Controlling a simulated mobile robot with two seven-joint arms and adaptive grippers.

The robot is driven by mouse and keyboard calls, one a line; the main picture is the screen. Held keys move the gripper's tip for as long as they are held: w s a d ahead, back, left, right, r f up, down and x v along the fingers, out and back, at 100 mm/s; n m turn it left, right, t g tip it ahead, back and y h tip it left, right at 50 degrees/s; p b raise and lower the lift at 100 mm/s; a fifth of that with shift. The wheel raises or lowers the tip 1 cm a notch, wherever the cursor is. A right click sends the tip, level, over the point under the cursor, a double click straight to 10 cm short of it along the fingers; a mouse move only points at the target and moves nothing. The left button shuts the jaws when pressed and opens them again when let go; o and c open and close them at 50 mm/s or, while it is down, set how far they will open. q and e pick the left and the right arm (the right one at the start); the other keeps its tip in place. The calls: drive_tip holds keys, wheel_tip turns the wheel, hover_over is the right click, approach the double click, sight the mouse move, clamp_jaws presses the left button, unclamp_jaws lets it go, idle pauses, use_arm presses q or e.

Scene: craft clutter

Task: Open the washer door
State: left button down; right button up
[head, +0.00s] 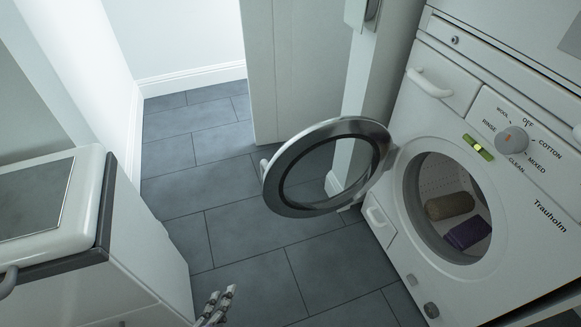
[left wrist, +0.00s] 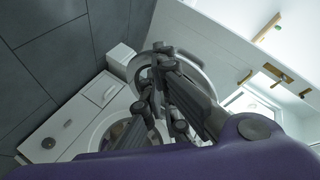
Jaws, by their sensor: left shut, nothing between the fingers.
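The white washer (head: 480,190) stands at the right of the head view, and its front also shows in the left wrist view (left wrist: 62,138). Its round door (head: 338,128), a grey ring with a clear window, is swung wide open to the left of the opening. The door handle (head: 263,170) is at the ring's far left edge. The door ring shows partly behind my fingers in the left wrist view (left wrist: 205,80). My left gripper (head: 221,294) is shut and empty at the bottom of the head view, apart from the door. My right gripper is out of view.
A brown roll (head: 450,206) and a purple folded cloth (head: 468,233) lie inside the drum. A white top-lidded appliance (head: 60,215) stands at the left. Grey tiled floor (head: 180,180) lies open between the two machines. A white wall panel (head: 295,70) is behind the door.

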use_arm(q)
drive_tip(key=w+d+r+m+t+h+p, duration=0.2)
drive_tip(key=w+d+r+m+h, duration=0.5)
drive_tip(key=w+d+r+m, duration=0.6)
drive_tip(key=n+b, duration=0.1)
hover_over(289, 172)
drive_tip(key=s, duration=0.5)
drive_tip(key=shift+w+a+r, duration=0.1)
drive_tip(key=shift+w+r, duration=0.1)
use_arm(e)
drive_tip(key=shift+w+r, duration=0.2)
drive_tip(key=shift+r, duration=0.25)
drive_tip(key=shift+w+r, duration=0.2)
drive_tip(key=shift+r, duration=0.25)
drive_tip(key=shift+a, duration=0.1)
